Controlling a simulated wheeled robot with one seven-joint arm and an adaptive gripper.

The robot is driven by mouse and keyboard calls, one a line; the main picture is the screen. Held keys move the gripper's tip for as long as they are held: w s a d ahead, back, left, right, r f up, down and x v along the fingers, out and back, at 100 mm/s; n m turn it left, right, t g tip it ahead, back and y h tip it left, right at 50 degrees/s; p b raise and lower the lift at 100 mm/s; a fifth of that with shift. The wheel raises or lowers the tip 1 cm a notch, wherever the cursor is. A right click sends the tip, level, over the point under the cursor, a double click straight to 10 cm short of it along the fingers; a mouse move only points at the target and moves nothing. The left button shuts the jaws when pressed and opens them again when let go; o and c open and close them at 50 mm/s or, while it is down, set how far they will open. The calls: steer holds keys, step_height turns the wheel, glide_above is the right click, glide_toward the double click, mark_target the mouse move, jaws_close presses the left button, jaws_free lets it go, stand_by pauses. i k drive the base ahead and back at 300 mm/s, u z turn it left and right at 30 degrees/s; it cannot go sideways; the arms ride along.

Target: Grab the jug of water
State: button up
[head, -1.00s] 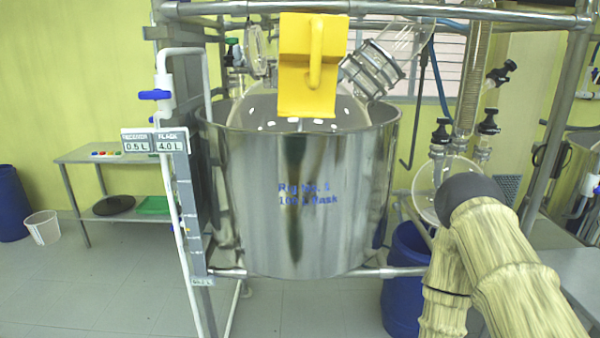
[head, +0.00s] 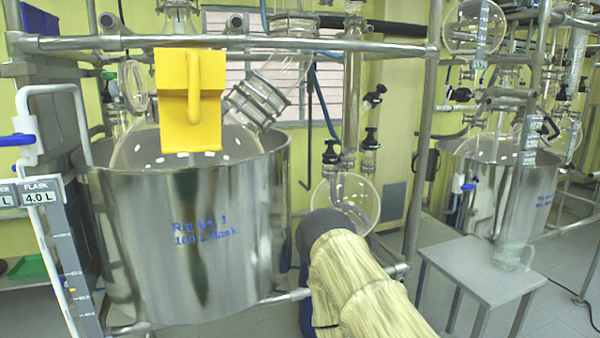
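A small clear vessel (head: 508,254) stands on a grey table (head: 482,280) at the right of the head view. It is small and see-through, so I cannot tell for sure whether it is the jug or whether it holds water. Nothing touches it from my side. My arm, in a beige ribbed sleeve with a dark rounded joint, rises from the bottom middle, left of the grey table. My gripper is not in view.
A large steel vessel (head: 190,240) marked Rig No. 1 fills the left, with a yellow hooked block (head: 190,100) above it. A second steel vessel (head: 470,195) stands behind the grey table. Metal frame posts (head: 420,150) and a floor cable (head: 582,285) are near. Floor shows around the table.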

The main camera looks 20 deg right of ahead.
mark_target(510, 244)
steer(key=z, duration=2.3)
steer(key=i, duration=1.45)
steer(key=u, duration=0.55)
